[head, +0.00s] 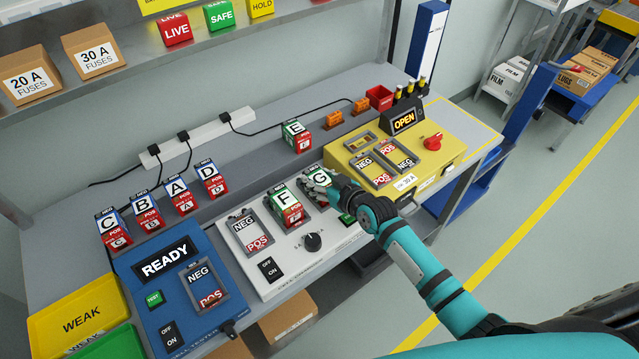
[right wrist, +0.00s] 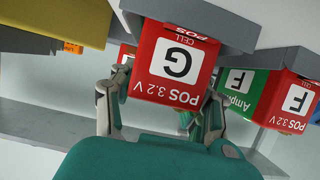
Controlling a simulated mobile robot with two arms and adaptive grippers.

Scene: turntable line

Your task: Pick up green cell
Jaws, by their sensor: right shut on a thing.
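The cell marked G (head: 318,176) is at the right end of the white charger unit (head: 262,277). My right gripper (head: 333,190) is shut on it, its fingers partly hiding it. In the right wrist view, the G cell (right wrist: 176,66) shows a red POS face between the fingers of my gripper (right wrist: 165,90). The green and red cell F (head: 287,207) stands in the charger just left of it, and also shows in the right wrist view (right wrist: 255,94). The green and red cell E (head: 297,135) stands on the bench behind. My left gripper is not in view.
Cells C (head: 114,229), B (head: 146,211), A (head: 180,196) and D (head: 211,179) stand in a row at the left. A yellow unit (head: 440,150) lit OPEN is right, a blue READY unit (head: 180,290) front left. Yellow WEAK tray (head: 60,310) is beside it.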

